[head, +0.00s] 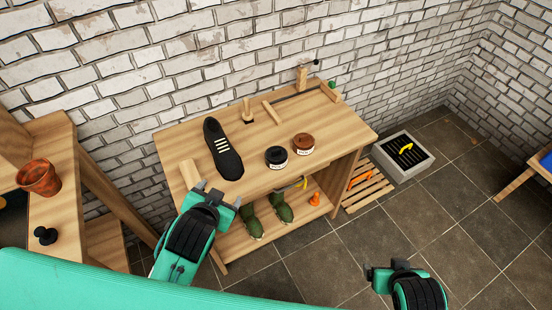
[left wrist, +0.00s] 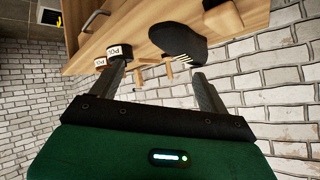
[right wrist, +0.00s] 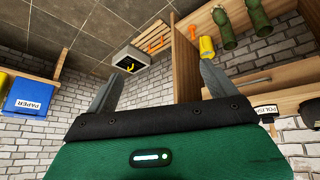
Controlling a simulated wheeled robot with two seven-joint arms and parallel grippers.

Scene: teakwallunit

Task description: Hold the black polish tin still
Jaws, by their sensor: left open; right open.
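The black polish tin (head: 276,157) stands upright on the wooden workbench (head: 262,180), near its front edge. A brown polish tin (head: 303,144) is beside it on the right. My left gripper (head: 220,192) is open and empty at the bench's front left, apart from the black tin. In the left wrist view, the black tin (left wrist: 119,51) shows near the tip of one finger, with the brown tin (left wrist: 101,64) partly behind that finger. My right gripper (head: 383,268) is open and empty, low over the floor to the right of the bench.
A black shoe (head: 223,150) lies left of the tins, with a wooden peg (head: 248,113) behind. Green boots (head: 282,208) and an orange object (head: 315,199) are on the lower shelf. A grey crate (head: 424,160) stands right, beside a wooden slatted rack (head: 366,188).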

